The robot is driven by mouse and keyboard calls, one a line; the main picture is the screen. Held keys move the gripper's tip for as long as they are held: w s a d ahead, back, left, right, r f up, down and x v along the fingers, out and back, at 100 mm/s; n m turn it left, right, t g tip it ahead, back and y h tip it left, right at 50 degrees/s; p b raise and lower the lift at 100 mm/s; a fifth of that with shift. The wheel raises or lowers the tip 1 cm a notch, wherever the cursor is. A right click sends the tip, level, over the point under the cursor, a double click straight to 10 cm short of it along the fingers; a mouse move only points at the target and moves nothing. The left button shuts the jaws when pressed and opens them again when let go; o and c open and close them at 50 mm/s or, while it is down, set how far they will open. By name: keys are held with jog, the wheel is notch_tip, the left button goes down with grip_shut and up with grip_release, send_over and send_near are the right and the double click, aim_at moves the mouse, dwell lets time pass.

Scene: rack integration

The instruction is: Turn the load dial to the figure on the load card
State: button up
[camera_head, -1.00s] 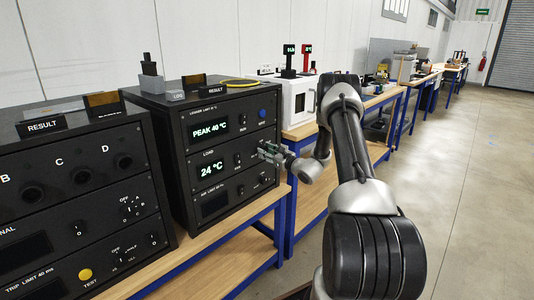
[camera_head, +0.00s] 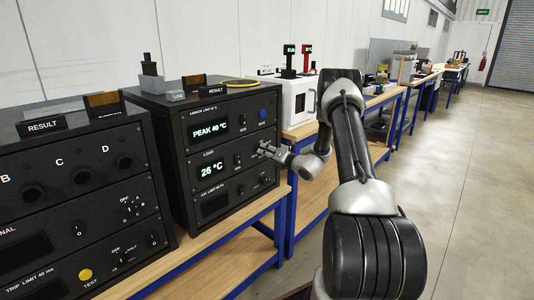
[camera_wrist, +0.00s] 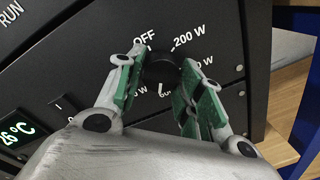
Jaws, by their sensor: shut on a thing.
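The load dial (camera_wrist: 161,68) is a round black knob on the black front panel in the wrist view. My gripper (camera_wrist: 160,75) is shut on it, with a green-padded finger on either side. OFF and 200 W are printed above the dial; other figures are partly covered by the fingers. A short white mark shows just below the dial, and I cannot tell what the dial points to. In the head view my gripper (camera_head: 268,149) is at the LOAD row of the rack unit (camera_head: 188,218). A small grey card (camera_head: 177,96) lies on top; its figure is unreadable.
The LOAD display (camera_head: 211,169) reads 26 °C and the upper display (camera_head: 211,129) reads PEAK 40 °C. A blue button (camera_head: 262,113) is at upper right on the unit. Another black unit (camera_head: 75,225) stands at left. The floor at right is clear.

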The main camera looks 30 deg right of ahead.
jog(key=m, duration=0.5)
jog(key=shift+f+g+y, duration=0.1)
jog(key=shift+g+y, duration=0.2)
jog(key=shift+m, duration=0.3)
jog(key=o, duration=1)
jog(key=v, duration=1.2)
